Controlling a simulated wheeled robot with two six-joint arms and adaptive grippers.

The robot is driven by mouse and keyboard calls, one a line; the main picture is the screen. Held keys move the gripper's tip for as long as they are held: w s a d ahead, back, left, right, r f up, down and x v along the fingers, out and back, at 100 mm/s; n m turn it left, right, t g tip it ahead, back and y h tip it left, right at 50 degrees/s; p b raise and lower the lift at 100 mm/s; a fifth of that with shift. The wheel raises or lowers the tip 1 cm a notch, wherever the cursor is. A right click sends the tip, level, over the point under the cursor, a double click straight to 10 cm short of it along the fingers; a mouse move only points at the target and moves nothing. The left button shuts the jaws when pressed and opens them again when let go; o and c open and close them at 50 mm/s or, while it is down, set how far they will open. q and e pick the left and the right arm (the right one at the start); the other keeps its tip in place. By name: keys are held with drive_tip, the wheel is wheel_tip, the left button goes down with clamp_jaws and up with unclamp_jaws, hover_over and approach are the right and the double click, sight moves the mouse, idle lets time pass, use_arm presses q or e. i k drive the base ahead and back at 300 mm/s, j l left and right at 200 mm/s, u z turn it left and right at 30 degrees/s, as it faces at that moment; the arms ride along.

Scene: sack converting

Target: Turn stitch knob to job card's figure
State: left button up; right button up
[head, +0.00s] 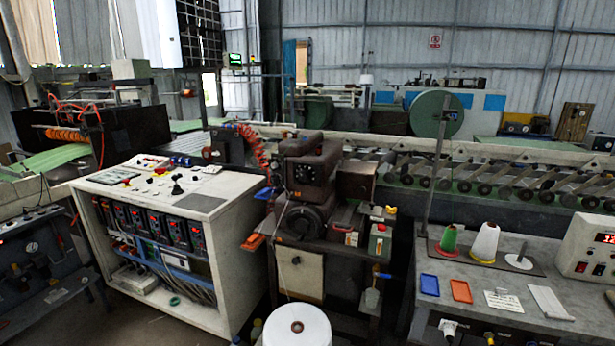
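A dark sewing machine (312,180) stands in the middle on a small stand. A small round dial (304,173) shows on its upper front, and a larger dark wheel (303,222) sits below it. I cannot tell which of these, if either, is the stitch knob, and no setting is readable. A white printed card (503,301) lies on the grey table at the right; it may be the job card, but its text is too small to read. Neither of my grippers is in view.
A white control cabinet (173,215) with knobs and buttons stands at the left. The grey table (540,275) holds thread cones (485,243), a blue tray (429,285), an orange tray (461,291) and a display box (588,246). A large white spool (297,328) stands in front.

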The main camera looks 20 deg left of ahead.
sight(304, 174)
drive_tip(key=i+l+z, duration=0.15)
drive_tip(key=i+l, duration=0.15)
drive_tip(key=i+l+z, duration=0.2)
drive_tip(key=i, duration=0.25)
drive_tip(key=i+l+z, duration=0.15)
drive_tip(key=i, duration=0.25)
drive_tip(key=u, duration=1.8)
drive_tip(key=l, duration=0.05)
